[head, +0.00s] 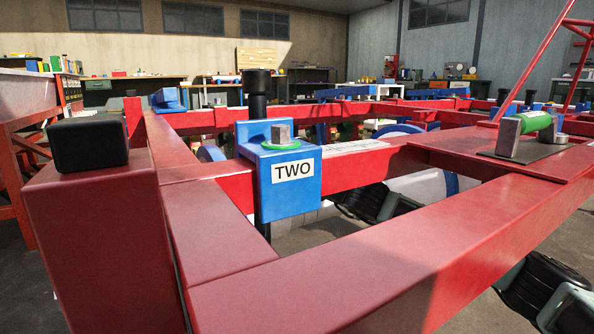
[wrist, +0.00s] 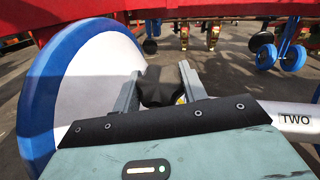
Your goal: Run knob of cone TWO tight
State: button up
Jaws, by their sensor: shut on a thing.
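A black lobed knob (wrist: 161,88) sits between the two grey fingers of my gripper (wrist: 160,74) in the wrist view. The fingers are shut on it, one on each side. A white tube (wrist: 276,109) at the right bears the label TWO. A large white disc-shaped face with a blue rim (wrist: 88,85) stands close to the left finger. In the head view a blue bracket (head: 307,201) labelled TWO, with a grey bolt head on a green washer, sits on a red beam. The knob is not clearly seen there; how far it is turned cannot be told.
Red frame beams (head: 350,270) cross the head view, with a black-capped post (head: 95,200) at the left. Part of a white cylinder (head: 420,187) shows below the beam. In the wrist view, blue-rimmed wheels (wrist: 293,57) stand farther off on the floor.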

jog(key=m+t+h, duration=0.1)
jog(key=m+h, duration=0.1)
jog(key=m, duration=0.1)
jog(key=m+t+h+p, duration=0.1)
jog(key=m+t+h, duration=0.1)
jog(key=m, duration=0.1)
jog(key=shift+t, duration=0.3)
jog(key=shift+m+t+h+p, duration=0.35)
jog(key=shift+m+t+h, duration=0.05)
jog(key=shift+m+h, duration=0.85)
jog(key=shift+f+m, duration=0.1)
jog(key=shift+m, duration=0.15)
jog(key=o, duration=1)
jog(key=shift+d, duration=0.1)
